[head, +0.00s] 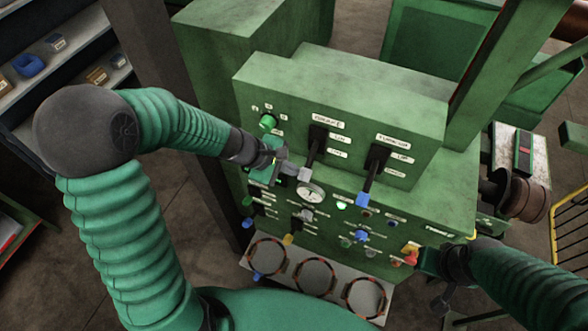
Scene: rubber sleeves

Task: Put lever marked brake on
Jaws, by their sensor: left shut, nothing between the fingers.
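The lever marked brake (314,148) stands on the front of the green control box, below a white label (328,121) that seems to read BRAKE. Its dark arm slants down to a grey knob (304,174). My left gripper (287,167) is shut and empty, with its tip just left of that knob; I cannot tell whether they touch. A second lever (372,172) with a blue knob stands to the right. My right gripper (427,260) is at the panel's lower right, beside a red and yellow knob (409,254); its fingers are not clear.
A round gauge (311,193) lies just below the brake knob. A green button (268,122) is above my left gripper. Several small switches cover the lower panel. Ringed sleeves (316,275) sit on a plate below. A dark post (165,70) stands left of the box.

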